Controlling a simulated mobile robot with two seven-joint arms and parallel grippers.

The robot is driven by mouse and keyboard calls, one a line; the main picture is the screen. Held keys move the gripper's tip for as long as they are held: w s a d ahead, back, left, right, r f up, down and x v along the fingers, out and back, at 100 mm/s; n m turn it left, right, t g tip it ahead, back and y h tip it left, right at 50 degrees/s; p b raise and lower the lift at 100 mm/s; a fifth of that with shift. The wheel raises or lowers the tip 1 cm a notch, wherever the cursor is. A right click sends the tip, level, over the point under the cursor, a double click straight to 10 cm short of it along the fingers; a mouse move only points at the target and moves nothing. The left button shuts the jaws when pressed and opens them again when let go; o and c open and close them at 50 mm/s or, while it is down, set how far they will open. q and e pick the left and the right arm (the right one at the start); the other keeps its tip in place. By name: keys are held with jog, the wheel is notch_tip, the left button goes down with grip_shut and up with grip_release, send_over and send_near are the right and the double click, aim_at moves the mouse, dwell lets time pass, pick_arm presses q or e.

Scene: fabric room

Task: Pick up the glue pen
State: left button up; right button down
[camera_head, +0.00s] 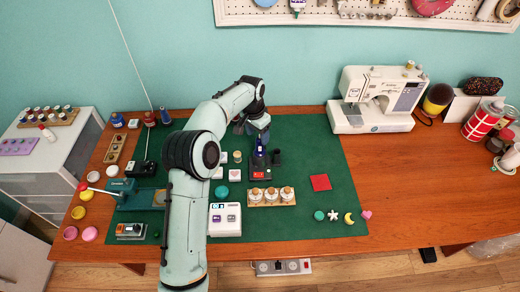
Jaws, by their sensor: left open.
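A slim dark-blue upright object (260,147), which looks like the glue pen, stands in a small dark holder (260,172) on the green mat (320,150). My left arm reaches up from the bottom and bends over to the right. My left gripper (259,134) points down right at the top of the blue object, with its jaws open. The fingers are small and partly hidden by the wrist, so I cannot tell whether they touch it. My right gripper is out of view.
A wooden rack with several white-topped jars (272,197) sits just in front of the holder. A dark cylinder (277,157) stands close on its right. A white sewing machine (377,98) is further right. The mat's right part is mostly clear around a red square (320,182).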

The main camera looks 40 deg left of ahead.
aim_at(259, 138)
pick_arm(q)
jog(key=f, duration=0.2)
jog(key=w+f, duration=0.1)
jog(key=f, duration=0.2)
jog(key=shift+w+d+f, duration=0.1)
jog(key=c, duration=1.1)
jog(key=shift+o, duration=0.2)
